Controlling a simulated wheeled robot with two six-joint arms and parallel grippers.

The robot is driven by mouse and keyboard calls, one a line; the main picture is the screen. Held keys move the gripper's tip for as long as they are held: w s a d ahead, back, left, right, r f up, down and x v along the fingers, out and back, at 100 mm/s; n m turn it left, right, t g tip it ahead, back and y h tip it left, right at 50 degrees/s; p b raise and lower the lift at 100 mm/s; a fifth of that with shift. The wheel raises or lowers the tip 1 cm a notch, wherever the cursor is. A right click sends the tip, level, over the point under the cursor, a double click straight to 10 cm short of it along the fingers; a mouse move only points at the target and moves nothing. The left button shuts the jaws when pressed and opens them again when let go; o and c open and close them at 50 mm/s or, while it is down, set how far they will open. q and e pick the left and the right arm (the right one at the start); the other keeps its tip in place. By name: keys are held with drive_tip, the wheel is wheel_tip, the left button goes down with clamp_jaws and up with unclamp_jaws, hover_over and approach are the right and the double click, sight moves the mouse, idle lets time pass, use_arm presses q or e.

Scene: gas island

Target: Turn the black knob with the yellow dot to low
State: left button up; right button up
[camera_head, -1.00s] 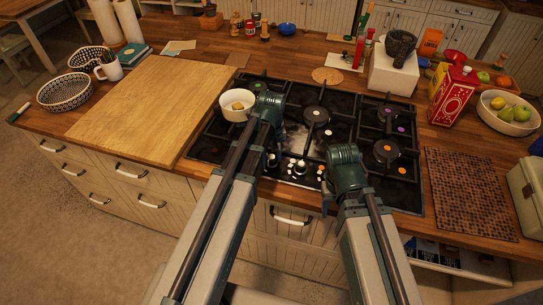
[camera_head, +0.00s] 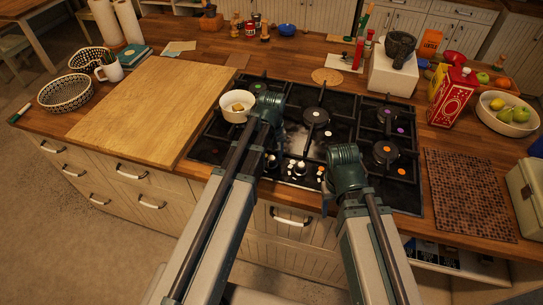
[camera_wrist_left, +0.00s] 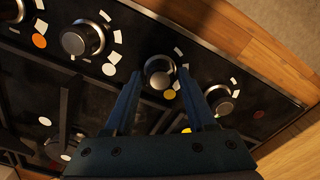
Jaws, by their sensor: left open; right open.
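A dark round knob with a grey top (camera_wrist_left: 159,72) shows in the left wrist view, with a yellow dot (camera_wrist_left: 170,94) beside it and white marks around it. My left gripper (camera_wrist_left: 160,82) is open, its two fingers on either side of this knob; I cannot tell whether they touch it. A larger knob (camera_wrist_left: 82,40) with an orange dot (camera_wrist_left: 39,41) is to the left, and another knob (camera_wrist_left: 220,100) to the right. In the head view my left arm partly hides the knob row. My right gripper (camera_head: 327,198) is open near the hob's front edge, mostly hidden by its wrist.
The black hob (camera_head: 345,133) has several burners. A white bowl (camera_head: 237,106) stands at its left, close to my left wrist. A wooden board (camera_head: 150,110) lies left of the hob and a brown mat (camera_head: 470,195) right of it. A red tin (camera_head: 452,97) stands behind the mat.

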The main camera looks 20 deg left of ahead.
sight(272, 159)
use_arm(q)
wheel_tip(272, 159, up, 13)
drive_tip(key=p, duration=1.2)
drive_tip(key=shift+p, duration=0.35)
drive_tip(key=s+d+f+m+y+b, duration=0.1)
drive_tip(key=s+d+f+m+b, duration=0.8)
drive_tip(key=s, duration=0.5)
drive_tip(key=shift+s+d+f+m+b, duration=0.3)
drive_tip(key=shift+d+f+b, duration=0.45)
drive_tip(key=shift+b, duration=0.15)
